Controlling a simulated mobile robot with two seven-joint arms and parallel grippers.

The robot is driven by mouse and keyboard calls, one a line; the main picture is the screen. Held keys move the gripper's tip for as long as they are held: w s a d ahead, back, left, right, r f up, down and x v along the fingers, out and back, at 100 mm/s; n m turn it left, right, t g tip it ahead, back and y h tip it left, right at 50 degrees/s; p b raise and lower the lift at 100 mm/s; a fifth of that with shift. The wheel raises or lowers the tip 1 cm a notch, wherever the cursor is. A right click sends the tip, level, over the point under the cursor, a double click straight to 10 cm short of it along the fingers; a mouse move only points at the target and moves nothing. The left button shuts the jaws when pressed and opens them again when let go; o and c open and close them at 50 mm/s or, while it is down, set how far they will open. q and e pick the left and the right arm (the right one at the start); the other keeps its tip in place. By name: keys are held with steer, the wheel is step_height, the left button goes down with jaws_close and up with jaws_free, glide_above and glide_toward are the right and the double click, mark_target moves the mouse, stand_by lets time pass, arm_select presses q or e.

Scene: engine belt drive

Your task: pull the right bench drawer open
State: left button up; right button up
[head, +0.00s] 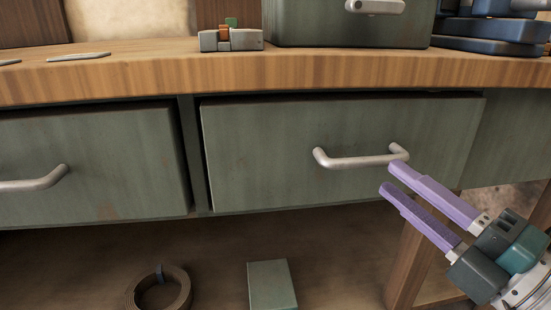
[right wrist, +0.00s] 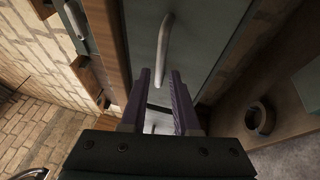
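The right bench drawer (head: 260,150) has a worn grey-green front, nearly flush with the bench frame, with a dark seam along its top. Its silver bar handle (head: 350,162) is right of the middle of the front. My right gripper (head: 393,178) has purple fingers, held apart with nothing between them. The fingertips are just below and right of the handle's right end; I cannot tell whether they touch it. In the right wrist view the handle (right wrist: 164,38) is beyond the open fingertips (right wrist: 160,75). My left gripper is not in view.
The left drawer (head: 90,150) with its own handle (head: 35,181) is beside it. The wooden benchtop (head: 300,72) overhangs above and holds a green case (head: 340,30). A wooden leg (head: 410,262) stands below right. A coiled belt (head: 160,288) and a green box (head: 271,284) lie underneath.

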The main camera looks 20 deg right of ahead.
mark_target(372, 165)
steer(key=x, duration=0.5)
steer(key=shift+w+a+b, duration=0.1)
steer(key=shift+w+b, duration=0.25)
jaws_close()
stand_by(1.1)
